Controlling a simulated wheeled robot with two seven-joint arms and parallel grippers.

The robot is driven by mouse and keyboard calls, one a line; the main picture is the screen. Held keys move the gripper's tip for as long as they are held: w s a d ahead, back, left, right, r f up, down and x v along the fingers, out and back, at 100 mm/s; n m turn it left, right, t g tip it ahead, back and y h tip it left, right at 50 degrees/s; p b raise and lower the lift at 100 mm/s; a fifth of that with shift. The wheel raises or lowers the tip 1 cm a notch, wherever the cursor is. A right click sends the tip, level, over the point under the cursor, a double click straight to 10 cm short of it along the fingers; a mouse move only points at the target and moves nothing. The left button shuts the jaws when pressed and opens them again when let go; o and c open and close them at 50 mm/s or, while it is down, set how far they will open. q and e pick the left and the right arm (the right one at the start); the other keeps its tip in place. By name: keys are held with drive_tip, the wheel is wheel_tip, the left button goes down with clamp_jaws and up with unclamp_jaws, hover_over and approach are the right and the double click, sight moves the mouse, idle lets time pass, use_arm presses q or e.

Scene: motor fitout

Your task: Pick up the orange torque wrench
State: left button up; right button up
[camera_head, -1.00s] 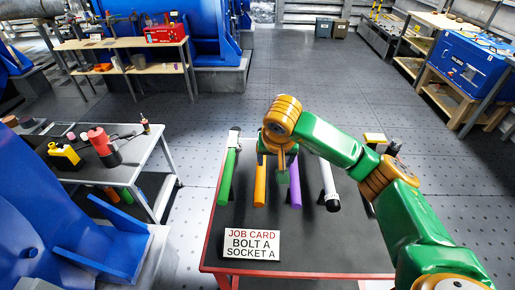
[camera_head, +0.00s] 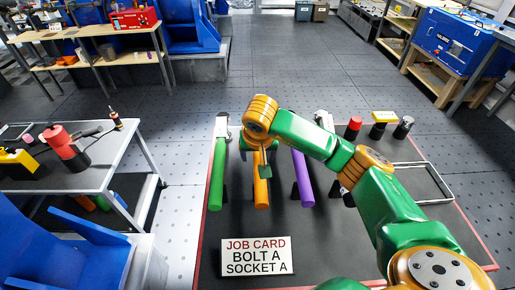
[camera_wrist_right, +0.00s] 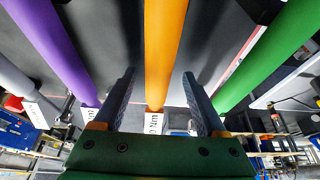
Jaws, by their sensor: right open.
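The orange torque wrench (camera_head: 261,192) lies on the dark red-edged table, its near end toward me. A green wrench (camera_head: 216,178) is to its left and a purple one (camera_head: 303,182) to its right. My right gripper (camera_head: 263,165) is over the orange wrench and hides its far part. In the right wrist view, the gripper's two fingers (camera_wrist_right: 160,92) are spread, with the orange handle (camera_wrist_right: 166,45) running between them. No grip on it shows, and I cannot tell the height gap. My left gripper is out of view.
A job card (camera_head: 256,257) reading "BOLT A SOCKET A" stands at the table front. A red-topped item (camera_head: 353,128), a yellow-topped block (camera_head: 380,122) and a dark cylinder (camera_head: 404,127) stand at the back right. A side bench (camera_head: 98,172) is on the left.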

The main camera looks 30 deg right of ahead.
drive_tip(key=x, duration=0.5)
drive_tip(key=shift+s+p, duration=0.25)
drive_tip(key=shift+p, duration=0.1)
clamp_jaws()
idle(0.9)
